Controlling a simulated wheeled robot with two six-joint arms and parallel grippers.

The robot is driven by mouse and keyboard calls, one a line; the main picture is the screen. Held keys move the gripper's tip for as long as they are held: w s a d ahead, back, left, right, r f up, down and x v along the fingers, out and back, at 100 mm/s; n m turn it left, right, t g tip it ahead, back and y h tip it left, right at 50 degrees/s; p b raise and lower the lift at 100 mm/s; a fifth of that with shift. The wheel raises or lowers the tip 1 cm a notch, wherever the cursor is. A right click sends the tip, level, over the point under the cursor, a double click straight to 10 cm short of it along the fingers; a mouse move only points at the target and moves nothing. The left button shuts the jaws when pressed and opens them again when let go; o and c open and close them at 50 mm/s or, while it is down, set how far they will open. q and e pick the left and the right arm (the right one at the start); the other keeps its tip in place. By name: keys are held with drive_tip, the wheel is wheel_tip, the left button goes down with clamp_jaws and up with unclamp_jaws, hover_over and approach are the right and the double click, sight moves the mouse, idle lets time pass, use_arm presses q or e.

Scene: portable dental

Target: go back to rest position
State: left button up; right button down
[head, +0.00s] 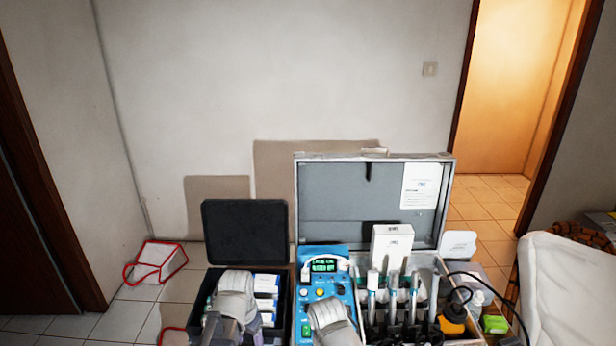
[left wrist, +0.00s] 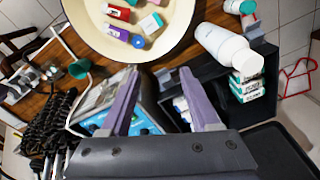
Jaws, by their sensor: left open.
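My left gripper (left wrist: 162,88) is open in the left wrist view, with two purple fingers spread apart and nothing seen between them. Beyond the fingers are the blue control unit (left wrist: 142,122) and the dark case (left wrist: 262,72) with small boxes. In the head view, grey parts of my arms rise from the bottom edge, one in front of the open black case (head: 244,222) and one in front of the blue control unit (head: 341,297). The fingertips of both grippers are hidden there.
An open grey case (head: 330,210) holds dental handpieces and a white box (head: 391,247). A cream round tray (left wrist: 92,38) with small coloured boxes and a white bottle (left wrist: 228,48) show in the left wrist view. A red-edged white bag (head: 154,262) lies on the floor left.

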use_arm(q)
drive_tip(key=s+d+f+n+g+y+b, duration=0.1)
drive_tip(key=s+d, duration=0.8)
drive_tip(key=shift+s, duration=0.3)
drive_tip(key=shift+s+d, duration=0.1)
drive_tip(key=shift+d, duration=0.05)
